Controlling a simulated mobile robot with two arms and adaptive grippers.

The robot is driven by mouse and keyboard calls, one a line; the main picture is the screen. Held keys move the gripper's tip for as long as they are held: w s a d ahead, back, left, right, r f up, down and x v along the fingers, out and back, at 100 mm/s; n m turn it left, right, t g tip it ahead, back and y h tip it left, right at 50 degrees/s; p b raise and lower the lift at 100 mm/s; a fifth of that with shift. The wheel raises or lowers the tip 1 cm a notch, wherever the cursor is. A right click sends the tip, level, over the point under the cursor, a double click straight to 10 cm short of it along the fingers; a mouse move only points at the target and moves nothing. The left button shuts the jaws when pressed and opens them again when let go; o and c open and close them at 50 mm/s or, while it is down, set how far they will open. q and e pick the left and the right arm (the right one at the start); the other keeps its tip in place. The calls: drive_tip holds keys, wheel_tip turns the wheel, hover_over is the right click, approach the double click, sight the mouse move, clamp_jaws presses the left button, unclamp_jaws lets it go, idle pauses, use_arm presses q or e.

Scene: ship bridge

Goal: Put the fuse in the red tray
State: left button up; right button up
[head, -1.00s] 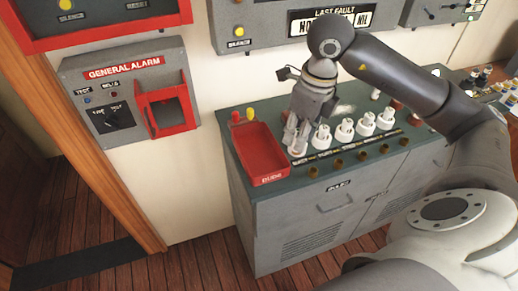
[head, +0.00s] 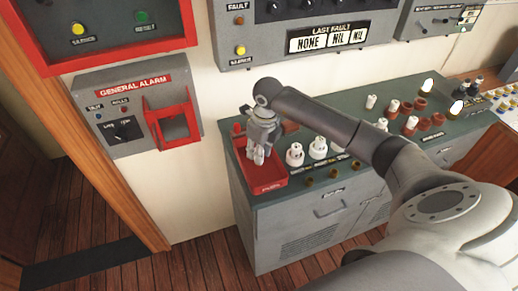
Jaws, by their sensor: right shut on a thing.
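The red tray (head: 268,188) sits at the left end of the grey cabinet top, with lettering on its front. My right gripper (head: 258,158) points down over the tray. It is shut on the fuse, which is mostly hidden between the fingers and hard to tell from them. I cannot tell whether the fuse touches the tray floor. My left gripper is not in view.
White fuse holders (head: 294,155) stand in a row right of the tray, with brown round sockets (head: 308,181) along the front edge. My right arm covers part of the cabinet top (head: 355,190). A General Alarm box (head: 140,110) hangs on the wall at left.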

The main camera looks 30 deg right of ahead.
drive_tip(key=shift+f, duration=0.55)
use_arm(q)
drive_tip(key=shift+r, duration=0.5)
use_arm(e)
drive_tip(key=shift+f, duration=0.1)
drive_tip(key=shift+f, duration=0.15)
drive_tip(key=o, duration=1)
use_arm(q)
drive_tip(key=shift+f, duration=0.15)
use_arm(e)
drive_tip(key=shift+o, duration=0.2)
